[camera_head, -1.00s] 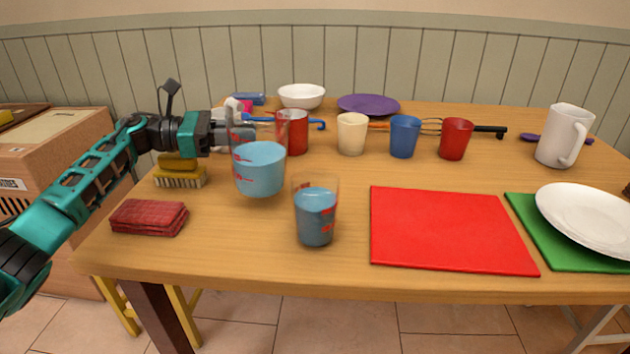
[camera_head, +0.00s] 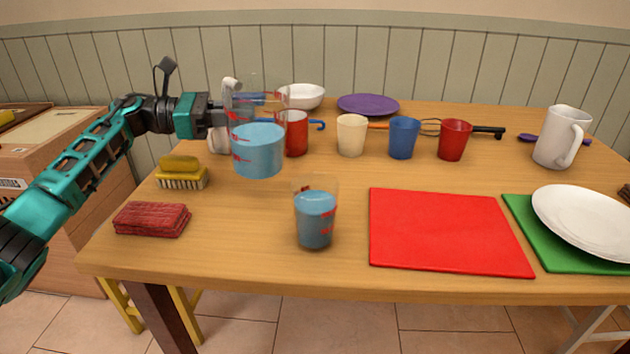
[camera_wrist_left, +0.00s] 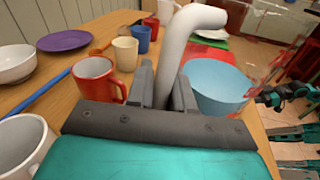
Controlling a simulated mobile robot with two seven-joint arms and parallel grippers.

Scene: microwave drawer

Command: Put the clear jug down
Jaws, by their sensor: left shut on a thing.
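My left gripper (camera_head: 216,120) is shut on the white handle (camera_wrist_left: 181,50) of the clear jug (camera_head: 258,104). The jug has red markings and holds light blue liquid (camera_wrist_left: 215,85). It is upright and raised above the table. A second clear vessel (camera_head: 316,214), also with red marks and blue liquid, stands on the table in front of it, apart from it. In the left wrist view, dark and teal parts of my right arm show at the right edge; the state of its jaws is not clear. The head view does not show my right arm.
The wooden table (camera_head: 340,275) has free room left of the red board (camera_head: 447,232). A red cloth (camera_head: 152,219) and a yellow brush (camera_head: 181,173) lie at left. A red mug (camera_head: 296,135), cream cup (camera_head: 351,136) and other cups stand behind.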

